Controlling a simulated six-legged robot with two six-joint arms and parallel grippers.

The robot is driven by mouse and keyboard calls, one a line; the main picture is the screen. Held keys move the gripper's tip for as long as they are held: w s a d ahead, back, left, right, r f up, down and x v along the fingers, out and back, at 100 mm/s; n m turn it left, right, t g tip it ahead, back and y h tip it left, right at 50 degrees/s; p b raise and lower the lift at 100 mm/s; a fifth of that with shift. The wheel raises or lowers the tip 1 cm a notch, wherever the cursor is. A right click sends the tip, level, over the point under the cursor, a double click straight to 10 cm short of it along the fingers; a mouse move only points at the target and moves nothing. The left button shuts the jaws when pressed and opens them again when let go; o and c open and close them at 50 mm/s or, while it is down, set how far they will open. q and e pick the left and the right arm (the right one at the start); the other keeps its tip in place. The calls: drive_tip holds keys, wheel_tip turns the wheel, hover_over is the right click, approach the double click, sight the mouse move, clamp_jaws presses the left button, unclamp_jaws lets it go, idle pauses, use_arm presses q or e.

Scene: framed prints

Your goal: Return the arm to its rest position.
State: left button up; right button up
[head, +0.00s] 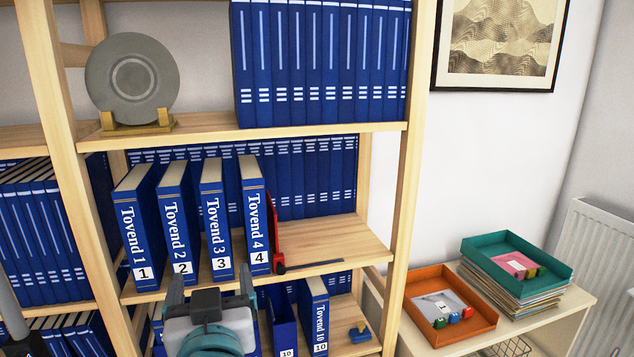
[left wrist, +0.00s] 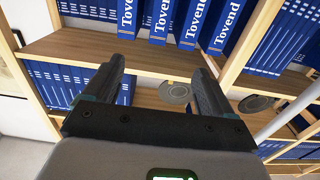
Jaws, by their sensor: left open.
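My left gripper (head: 210,284) is at the bottom of the head view, in front of the lower part of the wooden bookcase. Its two fingers are spread and nothing shows between them. In the left wrist view the open fingers (left wrist: 157,72) point toward the shelves, below the row of blue Tovend books (left wrist: 190,22). In the head view Tovend 1 (head: 139,228), Tovend 2 (head: 179,225), Tovend 3 (head: 216,222) and Tovend 4 (head: 255,218) stand upright on the middle shelf. The gripper hides part of the shelf below. My right gripper is not in view.
A red bookend (head: 274,231) stands beside Tovend 4, with bare shelf (head: 335,239) to its right. Tovend 10 (head: 319,318) stands on the lower shelf. A grey plate (head: 131,76) rests above. An orange tray (head: 450,332) and teal tray (head: 516,252) are on a side cabinet at right.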

use_arm(q)
drive_tip(key=w+a+f+m+g, duration=0.1)
drive_tip(key=a+f+g, duration=0.15)
drive_tip(key=f, duration=0.85)
drive_tip(key=w+a+f+m+g, duration=0.1)
drive_tip(key=a+f+g, duration=0.15)
drive_tip(key=f, duration=0.85)
drive_tip(key=w+a+f+m+g, duration=0.15)
drive_tip(key=a+f, duration=0.25)
drive_tip(key=f, duration=0.7)
drive_tip(key=s+d+f+g+h, duration=0.2)
drive_tip(key=s+f+g, duration=0.1)
drive_tip(key=s+f, duration=0.4)
drive_tip(key=s+d+f+g+h, duration=0.25)
drive_tip(key=s+f, duration=0.25)
drive_tip(key=f, duration=0.5)
drive_tip(key=s+d+f+n+g+h, duration=0.1)
drive_tip(key=s+d+g+h, duration=0.1)
drive_tip(key=s, duration=0.4)
drive_tip(key=s+d+f+n+g+h, duration=0.1)
drive_tip(key=s+d+f+g+h, duration=0.1)
drive_tip(key=s+d, duration=0.3)
drive_tip(key=shift+s+f+g, duration=0.3)
drive_tip(key=shift+s+g, duration=0.2)
drive_tip(key=shift+s, duration=0.5)
drive_tip(key=shift+w+d+h, duration=0.1)
drive_tip(key=shift+w+h, duration=0.05)
drive_tip(key=shift+h, duration=0.1)
